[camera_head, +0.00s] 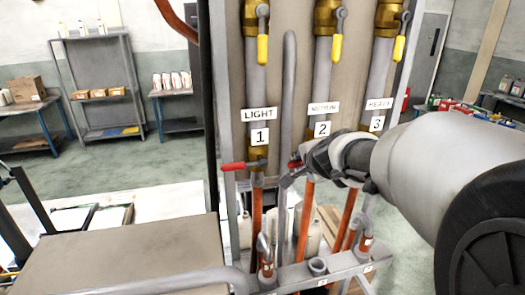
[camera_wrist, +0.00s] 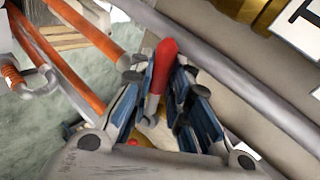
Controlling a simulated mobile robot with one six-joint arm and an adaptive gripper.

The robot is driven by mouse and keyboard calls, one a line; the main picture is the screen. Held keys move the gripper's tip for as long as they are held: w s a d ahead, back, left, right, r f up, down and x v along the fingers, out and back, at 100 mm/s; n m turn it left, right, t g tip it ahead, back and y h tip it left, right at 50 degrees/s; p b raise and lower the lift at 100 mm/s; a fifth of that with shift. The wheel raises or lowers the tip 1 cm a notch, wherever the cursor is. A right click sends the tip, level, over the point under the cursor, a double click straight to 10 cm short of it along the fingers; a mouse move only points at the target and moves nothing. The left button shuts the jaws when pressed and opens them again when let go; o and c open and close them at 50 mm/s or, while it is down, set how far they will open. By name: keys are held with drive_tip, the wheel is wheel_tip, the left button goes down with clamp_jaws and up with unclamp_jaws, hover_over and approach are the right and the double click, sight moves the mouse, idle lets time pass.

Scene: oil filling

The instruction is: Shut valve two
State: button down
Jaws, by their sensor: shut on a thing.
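Valve two's pipe (camera_head: 321,90) runs down the middle of the panel, with a "2" label (camera_head: 322,129) under a "MEDIUM" label. A small part of its red lever handle (camera_head: 294,164) shows in the head view, pointing left beside the label's lower edge. My gripper (camera_head: 291,176) is at this handle; the valve body behind it is mostly hidden by the gripper. In the wrist view the red handle (camera_wrist: 165,58) stands between the blue-padded fingers of my gripper (camera_wrist: 160,95), which is shut on it. The handle's tip sticks out past the fingers.
Valve one's red handle (camera_head: 233,166) points left beside mine. A grey vertical pipe (camera_head: 289,80) stands between pipes one and two. Yellow-handled valves (camera_head: 262,48) are above. Orange hoses (camera_head: 305,215) hang below, over a grey rail (camera_head: 330,270).

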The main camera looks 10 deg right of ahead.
drive_tip(key=shift+r+m+y+b, duration=0.45)
drive_tip(key=shift+r+m+y, duration=0.25)
drive_tip(key=shift+y, duration=0.1)
drive_tip(key=c, duration=1.5)
unclamp_jaws()
drive_tip(key=v, duration=0.7)
drive_tip(key=shift+s+r, duration=0.15)
drive_tip(key=shift+r, duration=0.05)
